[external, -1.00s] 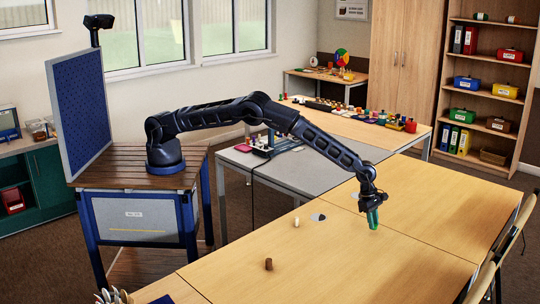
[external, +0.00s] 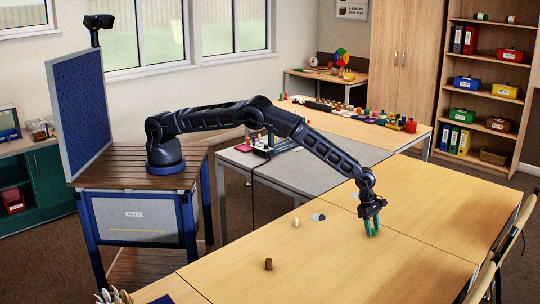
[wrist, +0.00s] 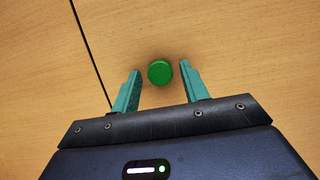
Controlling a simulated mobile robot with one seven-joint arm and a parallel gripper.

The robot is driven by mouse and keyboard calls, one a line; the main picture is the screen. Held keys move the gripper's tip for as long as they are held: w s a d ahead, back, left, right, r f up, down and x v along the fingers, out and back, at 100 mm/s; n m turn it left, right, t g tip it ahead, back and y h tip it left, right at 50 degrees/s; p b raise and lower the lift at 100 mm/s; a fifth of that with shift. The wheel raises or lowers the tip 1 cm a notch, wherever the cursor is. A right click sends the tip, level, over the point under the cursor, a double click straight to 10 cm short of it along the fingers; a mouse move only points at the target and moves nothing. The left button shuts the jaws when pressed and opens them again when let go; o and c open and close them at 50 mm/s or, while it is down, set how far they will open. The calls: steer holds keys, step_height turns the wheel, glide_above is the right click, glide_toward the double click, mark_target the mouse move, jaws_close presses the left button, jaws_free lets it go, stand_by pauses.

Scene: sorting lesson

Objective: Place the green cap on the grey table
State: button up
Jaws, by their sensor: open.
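The green cap (wrist: 160,73) is a small round piece on the wooden tabletop in the wrist view. My gripper (wrist: 161,72) is open, with its teal fingers on either side of the cap and a gap on both sides. In the external view my gripper (external: 372,234) points down low over the near wooden table, and the fingers largely hide the cap. The grey table (external: 318,174) stands behind and left of it, between wooden tables.
A brown cylinder (external: 268,264) and a small pale peg (external: 296,222) stand on the wooden table (external: 345,275). A rack with pieces (external: 272,146) and a red item (external: 243,148) occupy the grey table's far left; its middle is clear. Chairs line the right edge.

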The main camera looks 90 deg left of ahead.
steer(key=s+a+r+m, duration=0.25)
steer(key=a+r, duration=0.25)
steer(key=r, duration=0.6)
steer(key=s+a+r+m, duration=0.1)
steer(key=s+a+r, duration=0.4)
steer(key=r, duration=0.6)
steer(key=s+a+r+m, duration=0.2)
steer(key=a+r, duration=0.4)
steer(key=r, duration=0.4)
steer(key=s+a+r+m+t, duration=0.1)
steer(key=s+a+r+m, duration=0.5)
steer(key=s+a+r, duration=0.75)
steer(key=s+a+r+m, duration=0.2)
steer(key=s+a+m, duration=0.15)
steer(key=s, duration=0.85)
steer(key=s+a+r+m+y, duration=0.1)
steer(key=s+a+r+m, duration=0.2)
steer(key=s, duration=0.8)
steer(key=s+a+r+m, duration=0.1)
steer(key=s+a+m, duration=0.3)
steer(key=s, duration=0.8)
steer(key=s+a+f+m+t+y, duration=0.1)
steer(key=s+f+m, duration=0.3)
steer(key=s, duration=0.7)
steer(key=shift+s+a+f+m, duration=0.15)
steer(key=shift+a+f+m, duration=0.2)
steer(key=shift+f, duration=0.2)
steer(key=shift+o, duration=0.7)
steer(key=shift+s+f, duration=0.2)
steer(key=shift+s, duration=0.05)
